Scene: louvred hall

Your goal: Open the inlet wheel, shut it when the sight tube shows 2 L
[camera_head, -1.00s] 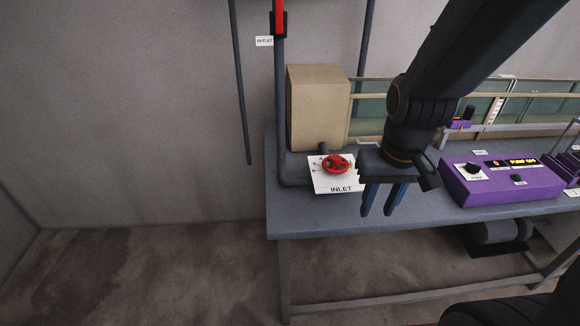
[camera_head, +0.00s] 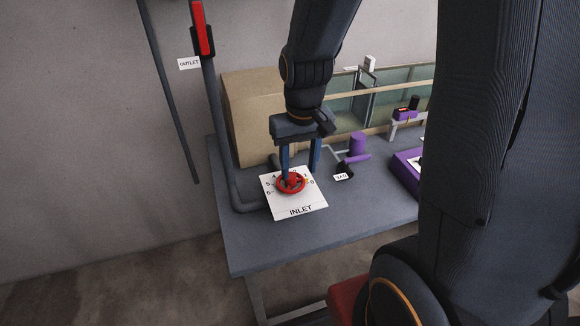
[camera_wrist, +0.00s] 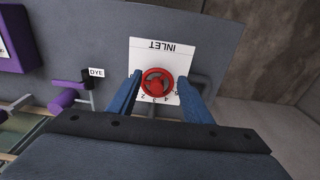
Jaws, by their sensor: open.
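The red inlet wheel (camera_head: 291,183) sits on a white plate marked INLET (camera_head: 309,206), with numbers around the wheel. It also shows in the wrist view (camera_wrist: 157,82), where the plate's label (camera_wrist: 160,46) appears upside down. My gripper (camera_head: 301,178) is open, with its blue fingers pointing down just above the wheel. In the wrist view the fingers (camera_wrist: 160,100) stand on either side of the wheel, apart from it as far as I can see. I cannot make out a sight tube with a readable level in either view.
A tan box (camera_head: 247,120) stands behind the plate, with a glass-sided channel (camera_head: 385,103) to its right. A purple dye fitting (camera_head: 357,146) and purple console (camera_head: 407,169) are at right.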

